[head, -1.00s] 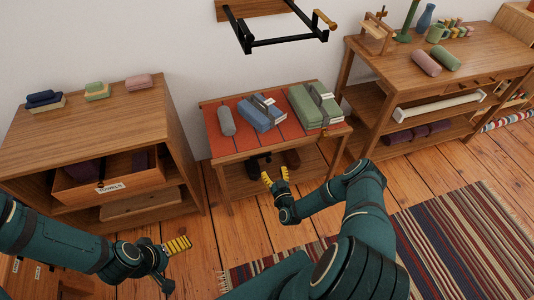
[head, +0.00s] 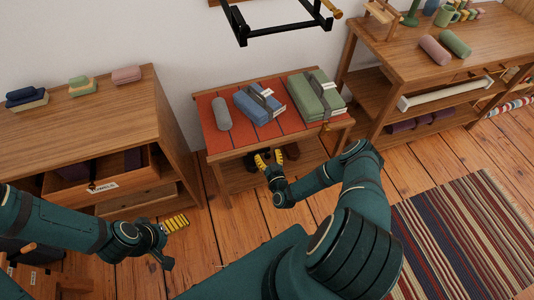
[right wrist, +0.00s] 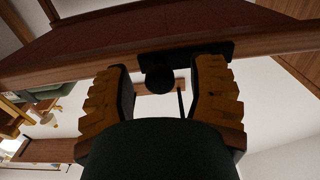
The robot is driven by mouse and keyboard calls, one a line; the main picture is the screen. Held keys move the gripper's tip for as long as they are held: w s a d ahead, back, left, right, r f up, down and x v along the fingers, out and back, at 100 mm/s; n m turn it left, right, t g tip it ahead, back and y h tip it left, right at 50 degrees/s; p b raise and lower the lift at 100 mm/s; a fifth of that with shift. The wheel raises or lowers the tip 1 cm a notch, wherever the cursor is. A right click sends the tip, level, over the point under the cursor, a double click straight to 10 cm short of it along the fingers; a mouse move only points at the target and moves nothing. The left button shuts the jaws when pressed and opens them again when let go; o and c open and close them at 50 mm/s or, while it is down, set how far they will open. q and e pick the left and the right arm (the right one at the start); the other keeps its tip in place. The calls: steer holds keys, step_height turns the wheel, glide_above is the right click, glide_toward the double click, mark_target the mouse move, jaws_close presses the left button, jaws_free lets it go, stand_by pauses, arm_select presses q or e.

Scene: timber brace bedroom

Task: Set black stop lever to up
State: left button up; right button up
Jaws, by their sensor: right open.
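A black part with a round knob (right wrist: 158,80), which looks like the stop lever, hangs from a black plate (right wrist: 205,50) at the wooden bench edge in the right wrist view. My right gripper (right wrist: 166,72) is open, its yellow fingers on either side of the knob; contact cannot be told. In the head view my right gripper (head: 269,158) is at the bench's front edge, with the lever mostly hidden by it. My left gripper (head: 172,240) is open and empty at lower left, away from the bench.
The low bench (head: 228,156) has a red slatted top with a grey roll and bundled blue and green cloths. A black wall rack (head: 285,40) hangs above. A cabinet (head: 125,110) with an open drawer is left, a shelved table (head: 375,55) right. A striped rug (head: 450,235) covers the floor.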

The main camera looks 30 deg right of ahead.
jaws_close()
